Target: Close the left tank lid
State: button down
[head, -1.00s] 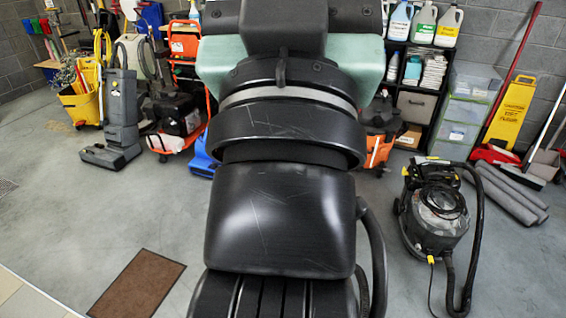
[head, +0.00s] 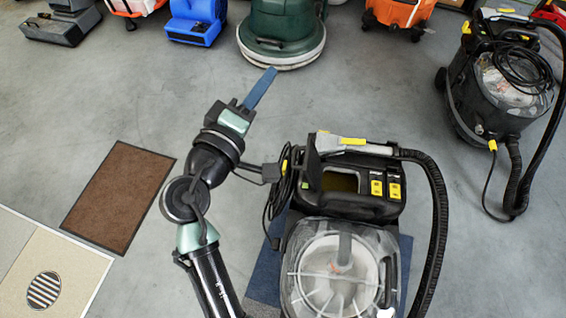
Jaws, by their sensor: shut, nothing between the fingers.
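A black spray-extraction machine (head: 350,210) stands in the front middle of the head view. Its clear domed tank lid (head: 312,255) is at the near side, with a pale round part visible inside. I cannot tell whether this lid is fully seated. Behind it is a dark top panel with an olive-coloured opening (head: 340,182) and yellow switches. My gripper (head: 268,78) is shut and empty. Its blue fingers point away, up and to the right. It is beyond and left of the machine, apart from the lid. The near end of the machine is cut off.
A similar machine (head: 500,85) stands at the right with a hose and cable. A green floor machine (head: 281,30) and a blue blower (head: 196,22) stand behind. A brown mat (head: 120,195) lies left. A black hose (head: 440,215) curves along the machine's right.

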aim_at(305, 165)
jog(key=s+a+f+n+b, duration=0.1)
jog(key=s+f+n+b, duration=0.3)
jog(key=f, duration=0.7)
jog(key=s+a+f+n+t+b, duration=0.1)
jog(key=s+a+f+n+b, duration=0.15)
jog(key=f+b, duration=0.6)
jog(key=s+a+f+n+b, duration=0.15)
jog(key=f+n+b, duration=0.25)
jog(key=f, duration=0.9)
jog(key=w+d+r+b, duration=0.3)
jog(key=w+d+b, duration=0.1)
jog(key=w+d, duration=0.3)
jog(key=shift+w+d+r, duration=0.25)
jog(key=shift+d+r, duration=0.1)
jog(key=shift+d, duration=0.15)
jog(key=shift+d+r+m+p, duration=0.25)
jog(key=shift+r+m+p, duration=0.1)
jog(key=shift+m, duration=0.2)
